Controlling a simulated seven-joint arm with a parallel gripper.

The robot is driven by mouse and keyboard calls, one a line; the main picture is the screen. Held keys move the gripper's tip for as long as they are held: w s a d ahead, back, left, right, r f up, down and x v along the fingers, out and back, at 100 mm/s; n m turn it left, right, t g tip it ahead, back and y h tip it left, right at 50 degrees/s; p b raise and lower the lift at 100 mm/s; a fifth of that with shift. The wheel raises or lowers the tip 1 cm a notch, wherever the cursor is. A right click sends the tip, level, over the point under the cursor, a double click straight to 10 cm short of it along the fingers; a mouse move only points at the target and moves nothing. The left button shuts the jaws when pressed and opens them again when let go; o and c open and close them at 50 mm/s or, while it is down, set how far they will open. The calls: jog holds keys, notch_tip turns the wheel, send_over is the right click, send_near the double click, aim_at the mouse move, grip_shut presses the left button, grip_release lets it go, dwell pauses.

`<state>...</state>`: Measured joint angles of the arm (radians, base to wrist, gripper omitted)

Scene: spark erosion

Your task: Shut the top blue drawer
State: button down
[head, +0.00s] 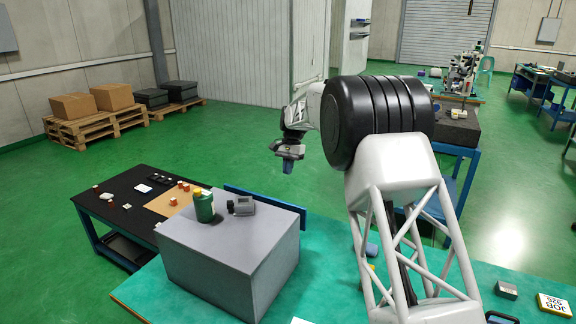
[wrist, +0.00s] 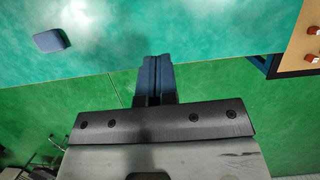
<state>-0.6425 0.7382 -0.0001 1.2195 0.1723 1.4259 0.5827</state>
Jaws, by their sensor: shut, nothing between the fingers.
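A grey cabinet (head: 235,260) stands on the green table in the head view. A long blue panel (head: 268,204), which looks like a drawer front, shows beyond the cabinet's far right edge, standing out from it. The drawer's inside and the cabinet's far face are hidden, so I cannot tell how far it is out. My gripper (head: 288,169) hangs above and beyond the blue panel, apart from it, fingers pointing down. In the wrist view my gripper's blue fingers (wrist: 155,62) are shut with nothing between them. The drawer is not clearly seen there.
A green canister (head: 204,207) and a small grey device (head: 240,206) stand on the cabinet. A black-topped bench (head: 125,190) with small blocks is at the left. A blue object (wrist: 51,40) lies on the green tabletop (wrist: 215,25). Open floor lies beyond the table.

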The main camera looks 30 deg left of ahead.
aim_at(273, 201)
jog(key=s+f, duration=0.6)
jog(key=f, duration=0.1)
jog(key=shift+f, duration=0.2)
dwell(0.4)
jog(key=shift+s+f, duration=0.1)
jog(key=shift+s, duration=2.5)
jog(key=shift+w+d, duration=0.1)
jog(key=shift+w, duration=0.05)
